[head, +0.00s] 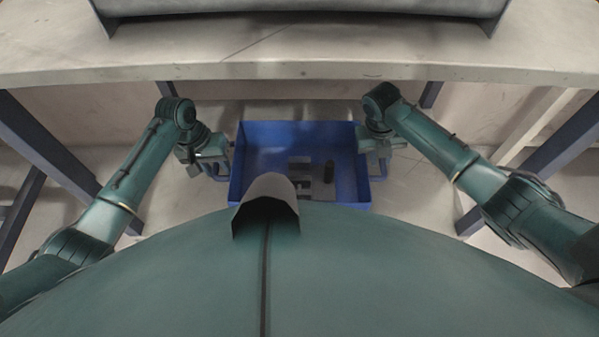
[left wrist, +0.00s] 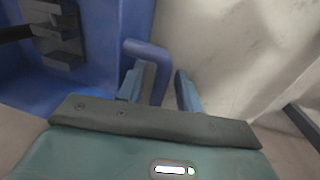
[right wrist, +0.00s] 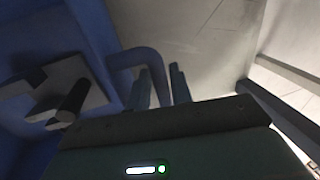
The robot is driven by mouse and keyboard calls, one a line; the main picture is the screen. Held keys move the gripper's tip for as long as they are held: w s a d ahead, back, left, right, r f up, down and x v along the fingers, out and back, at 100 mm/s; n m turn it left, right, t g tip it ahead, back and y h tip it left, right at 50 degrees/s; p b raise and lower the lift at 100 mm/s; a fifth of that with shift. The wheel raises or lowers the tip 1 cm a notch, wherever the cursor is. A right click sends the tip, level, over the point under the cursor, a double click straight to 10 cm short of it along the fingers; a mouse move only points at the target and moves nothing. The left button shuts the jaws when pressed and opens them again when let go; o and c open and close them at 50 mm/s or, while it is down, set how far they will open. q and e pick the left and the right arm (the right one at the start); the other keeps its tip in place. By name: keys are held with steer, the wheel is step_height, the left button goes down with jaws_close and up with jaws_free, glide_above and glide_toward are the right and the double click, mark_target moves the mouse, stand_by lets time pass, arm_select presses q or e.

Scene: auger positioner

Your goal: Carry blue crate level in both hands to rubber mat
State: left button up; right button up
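The blue crate (head: 243,135) is in the middle of the head view, below the pale bench edge, and looks roughly level. It has a loop handle on each side. My left gripper (head: 212,172) is at the left handle; in the left wrist view its fingers (left wrist: 161,88) straddle the handle (left wrist: 148,50) with a small gap showing. My right gripper (head: 374,172) is at the right handle; in the right wrist view its fingers (right wrist: 161,86) close on the handle (right wrist: 133,57). I cannot make out a rubber mat in any view.
Grey blocks (head: 300,163) and a dark cylinder (head: 329,171) are in the crate. A pale bench (head: 300,72) runs across behind it, with a grey object (head: 300,8) on top. Blue bench legs (head: 45,145) stand left and right (head: 560,140). My body hides the crate's near side.

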arm_select(q)
steer(key=shift+c, duration=0.3)
steer(key=c, duration=0.4)
arm_select(e)
jaws_close()
arm_select(q)
jaws_close()
steer(key=shift+w+r, duration=0.15)
steer(key=shift+r, duration=0.1)
arm_select(e)
steer(key=shift+w+r, duration=0.1)
steer(key=shift+r, duration=0.15)
